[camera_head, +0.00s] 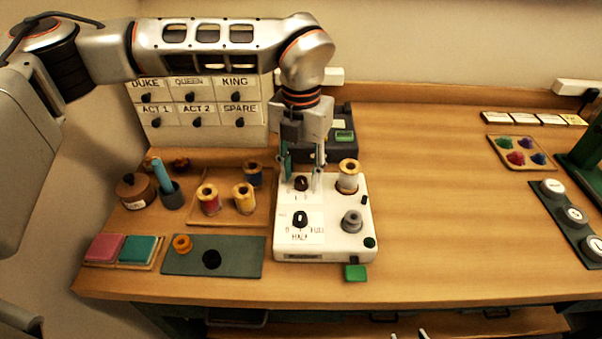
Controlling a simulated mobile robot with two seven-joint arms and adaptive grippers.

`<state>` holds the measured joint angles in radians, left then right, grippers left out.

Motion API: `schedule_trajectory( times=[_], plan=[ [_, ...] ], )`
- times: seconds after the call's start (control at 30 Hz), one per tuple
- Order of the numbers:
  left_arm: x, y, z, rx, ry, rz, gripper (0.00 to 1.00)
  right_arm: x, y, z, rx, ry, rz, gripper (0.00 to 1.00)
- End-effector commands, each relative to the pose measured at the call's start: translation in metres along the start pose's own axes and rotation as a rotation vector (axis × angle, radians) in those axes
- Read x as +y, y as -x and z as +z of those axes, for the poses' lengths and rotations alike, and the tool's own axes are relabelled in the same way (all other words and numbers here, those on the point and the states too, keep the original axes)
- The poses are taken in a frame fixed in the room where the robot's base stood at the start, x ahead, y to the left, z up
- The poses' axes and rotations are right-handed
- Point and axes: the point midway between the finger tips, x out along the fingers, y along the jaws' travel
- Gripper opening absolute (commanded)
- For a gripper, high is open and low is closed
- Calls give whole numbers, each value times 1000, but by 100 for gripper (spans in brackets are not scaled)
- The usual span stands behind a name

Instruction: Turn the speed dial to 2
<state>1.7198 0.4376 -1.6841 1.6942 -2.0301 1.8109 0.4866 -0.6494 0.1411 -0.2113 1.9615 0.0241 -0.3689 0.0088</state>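A white machine (325,256) stands at the table's middle front. It has a black upper dial (301,183) with small markings, too small to read fully, and a black lower dial (300,219) marked 0, HALF and FULL. My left gripper (302,177) points down over the upper dial. Its fingers are apart, one on each side of the dial, and I see no clear contact. The upper dial's pointer direction is too small to tell. Two pale tips at the bottom edge may be my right gripper (409,335), mostly cut off.
A thread spool (348,177) and a grey knob (352,221) are on the machine's right side. A wooden tray (227,217) with several spools is to the left. Labelled drawers (197,101) and a dark box (345,152) stand behind.

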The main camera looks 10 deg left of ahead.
Motion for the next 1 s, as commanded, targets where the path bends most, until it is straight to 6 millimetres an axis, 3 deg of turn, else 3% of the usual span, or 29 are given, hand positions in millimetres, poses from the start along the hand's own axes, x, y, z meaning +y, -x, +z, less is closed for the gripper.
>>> schedule_trajectory(
  times=[0.5, 0.7, 1.0],
  plan=[
    [0, 96, 1, -4, 1, 0, 36, -1, 0, -1, 3, -2, -1, 40],
    [0, 112, 0, -2, -1, 0, 36, -1, 0, -1, 3, -2, -1, 40],
    [0, 114, 0, -1, 0, 0, 36, -1, 0, -1, 3, -3, -1, 40]
  ],
)
